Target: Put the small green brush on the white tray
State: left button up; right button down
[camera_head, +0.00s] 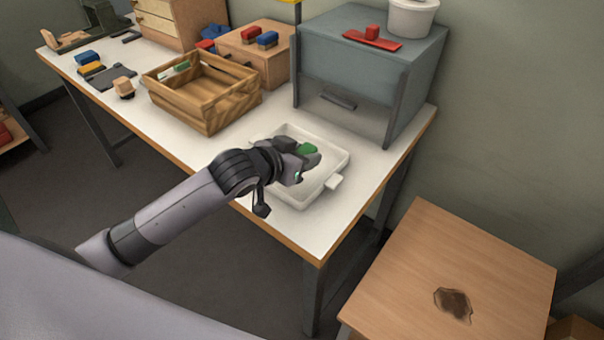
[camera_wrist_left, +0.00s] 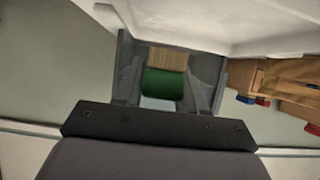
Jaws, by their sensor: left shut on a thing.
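The small green brush (camera_head: 307,149) is in my left gripper (camera_head: 302,160), over the white tray (camera_head: 335,160) in the head view. In the left wrist view the green brush (camera_wrist_left: 163,84) sits between the two fingers of the left gripper (camera_wrist_left: 165,85), with its pale bristles on the far side. The left gripper is shut on it. The white tray also shows at the top of the left wrist view (camera_wrist_left: 220,22). I cannot tell whether the brush touches the tray. My right gripper is not in view.
A wooden crate (camera_head: 205,112) stands left of the tray on the white table (camera_head: 140,120). A grey cabinet (camera_head: 350,65) stands behind the tray, with a red brush and a white pot (camera_head: 412,17) on top. A wooden side table (camera_head: 470,255) stands at the right.

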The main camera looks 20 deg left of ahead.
pick_arm(q)
jog(key=shift+f+b, duration=0.3)
jog(key=shift+f, duration=2.35)
jog(key=shift+f, duration=0.2)
jog(key=o, duration=0.8)
jog(key=shift+r, duration=0.1)
jog(key=shift+r, duration=0.15)
jog(key=p+v, duration=0.1)
jog(key=v, duration=1.1)
